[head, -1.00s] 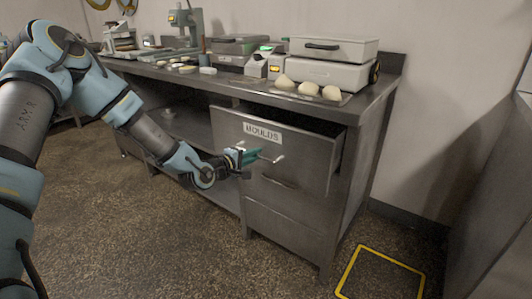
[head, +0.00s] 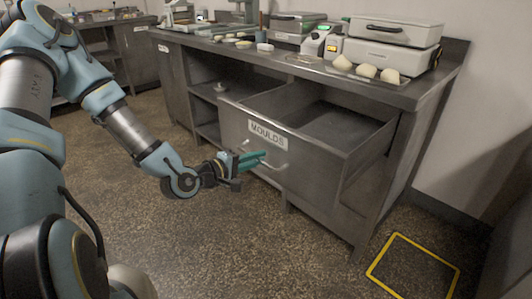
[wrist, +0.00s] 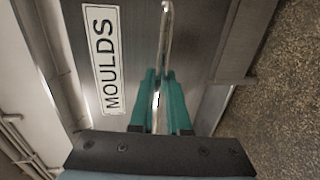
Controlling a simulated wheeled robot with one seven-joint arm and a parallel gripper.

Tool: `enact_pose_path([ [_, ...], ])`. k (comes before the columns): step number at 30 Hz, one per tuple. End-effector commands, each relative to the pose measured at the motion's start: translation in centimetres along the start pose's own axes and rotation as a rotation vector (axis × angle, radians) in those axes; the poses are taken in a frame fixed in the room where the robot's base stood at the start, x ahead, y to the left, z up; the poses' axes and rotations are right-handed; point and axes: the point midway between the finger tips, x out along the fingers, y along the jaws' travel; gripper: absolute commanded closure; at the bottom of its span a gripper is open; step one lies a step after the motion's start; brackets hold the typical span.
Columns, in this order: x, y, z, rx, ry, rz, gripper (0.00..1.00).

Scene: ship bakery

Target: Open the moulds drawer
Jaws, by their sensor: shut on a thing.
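The moulds drawer (head: 345,128) is pulled well out of the steel bench, and its inside shows as bare grey metal in the head view. Its front carries a white label reading MOULDS (head: 268,134), which also shows in the wrist view (wrist: 103,58). A bar handle (head: 277,166) runs across the front below the label. My gripper (head: 262,158), with green fingers, is at the handle. In the wrist view the fingers (wrist: 158,82) are closed around the handle bar (wrist: 165,30).
The steel bench top (head: 400,95) holds dough pieces (head: 366,71), a grey-white case (head: 392,45) and other gear. A yellow floor square (head: 412,265) lies at the lower right. The speckled floor in front of the drawer is clear.

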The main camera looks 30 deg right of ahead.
Motion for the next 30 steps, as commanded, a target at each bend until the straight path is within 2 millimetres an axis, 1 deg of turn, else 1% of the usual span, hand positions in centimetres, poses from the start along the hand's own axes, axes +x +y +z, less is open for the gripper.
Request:
enact_pose_path([
  [6,-0.78,-0.20,-0.01,-0.001,0.000,0.000,1.00],
  [16,-0.81,-0.22,-0.03,0.000,0.000,-0.001,1.00],
  [17,-0.81,-0.22,-0.03,0.000,0.000,-0.001,0.83],
  [24,-0.79,-0.19,-0.02,0.000,0.000,0.000,0.56],
  [30,-0.79,-0.18,-0.02,0.000,0.000,0.000,0.56],
])
